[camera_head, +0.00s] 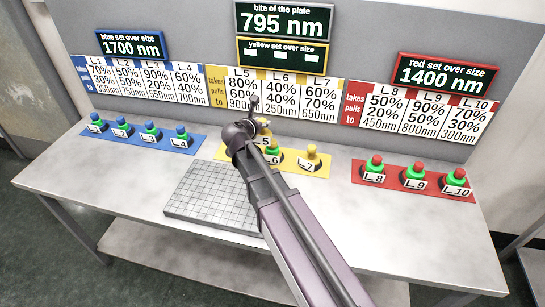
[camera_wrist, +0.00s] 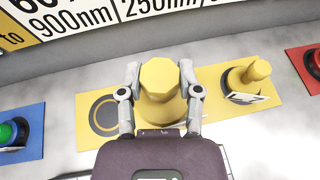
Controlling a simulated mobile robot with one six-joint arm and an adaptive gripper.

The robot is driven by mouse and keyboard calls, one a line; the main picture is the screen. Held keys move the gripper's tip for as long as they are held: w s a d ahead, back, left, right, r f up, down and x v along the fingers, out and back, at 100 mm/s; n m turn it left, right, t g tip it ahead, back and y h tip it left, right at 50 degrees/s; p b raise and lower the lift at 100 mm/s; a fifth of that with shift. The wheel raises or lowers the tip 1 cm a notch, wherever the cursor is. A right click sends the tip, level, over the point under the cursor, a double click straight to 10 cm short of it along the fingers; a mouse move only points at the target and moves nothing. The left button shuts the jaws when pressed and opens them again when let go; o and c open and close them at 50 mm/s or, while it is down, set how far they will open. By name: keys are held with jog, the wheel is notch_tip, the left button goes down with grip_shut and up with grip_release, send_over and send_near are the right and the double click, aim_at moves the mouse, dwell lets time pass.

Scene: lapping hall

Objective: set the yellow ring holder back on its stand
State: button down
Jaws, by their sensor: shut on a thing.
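In the wrist view my gripper (camera_wrist: 160,73) is shut on a yellow ring holder (camera_wrist: 160,95), seen from above over the yellow mat (camera_wrist: 220,88). A dark ring-shaped stand mark (camera_wrist: 105,112) shows bare on the mat left of it. In the head view the held yellow holder (camera_head: 264,124), with a label ending in 5, is partly behind my arm. The L_6 holder (camera_head: 273,144) with a green ring is just below it in the picture. The L_7 holder (camera_head: 311,152) stands at the right of the mat and shows no green ring. The held holder's height is unclear.
Blue-set holders (camera_head: 150,131) stand on a blue mat at left. Red-set holders (camera_head: 414,172) stand on a red mat at right. A grey gridded plate (camera_head: 205,197) lies in front of the yellow mat. The sign panel (camera_head: 220,85) rises behind. The table's front right is clear.

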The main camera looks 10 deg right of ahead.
jog(key=shift+a, duration=0.1)
jog(key=s+a+f+m+h+b, duration=0.1)
jog(key=s+a+f+b, duration=0.4)
jog(key=s+a, duration=0.3)
jog(key=shift+s+a+f+g, duration=0.2)
jog(key=shift+s+a+g, duration=0.15)
jog(key=shift+s, duration=0.4)
jog(key=w+a+f+b, duration=0.1)
jog(key=w+b, duration=0.1)
jog(key=w, duration=1.4)
jog(key=shift+f, duration=0.25)
jog(key=shift+f, duration=0.1)
jog(key=shift+f+b, duration=1.7)
jog(key=shift+b, duration=0.05)
jog(key=shift+f, duration=0.15)
jog(key=shift+c, duration=1.4)
grip_release()
